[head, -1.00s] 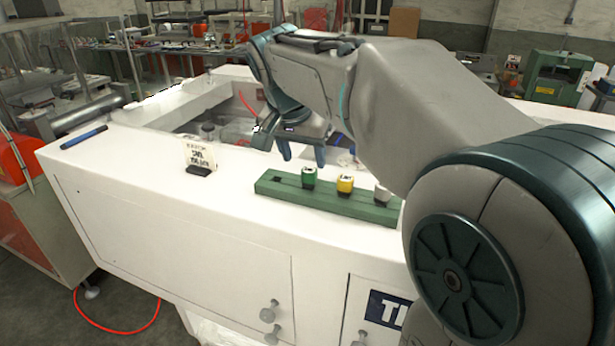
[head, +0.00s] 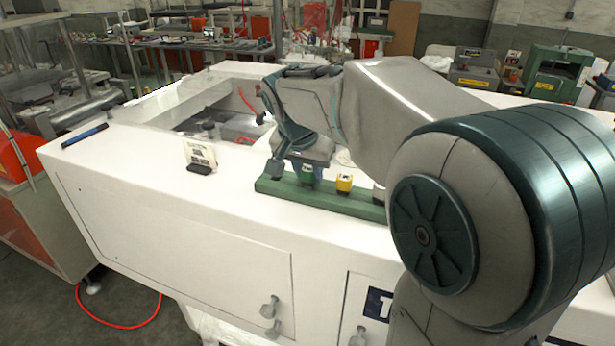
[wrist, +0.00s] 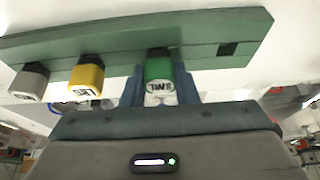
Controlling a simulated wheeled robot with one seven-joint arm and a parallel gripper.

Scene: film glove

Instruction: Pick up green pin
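The green pin (wrist: 159,70) stands in the green block (wrist: 210,40), with a white labelled top, in the wrist view. It also shows in the head view (head: 307,176), partly behind my gripper. My gripper (wrist: 159,84) has one finger on each side of the green pin. It is lowered over the block in the head view (head: 296,173). The fingers look apart around the pin; whether they touch it is hard to tell.
A yellow pin (head: 344,184) and a grey-white pin (head: 379,192) stand in the same block, beside the green one. An empty square hole (wrist: 228,49) is at the block's other end. A small sign (head: 199,157) and a blue marker (head: 85,135) are on the white worktop (head: 150,180).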

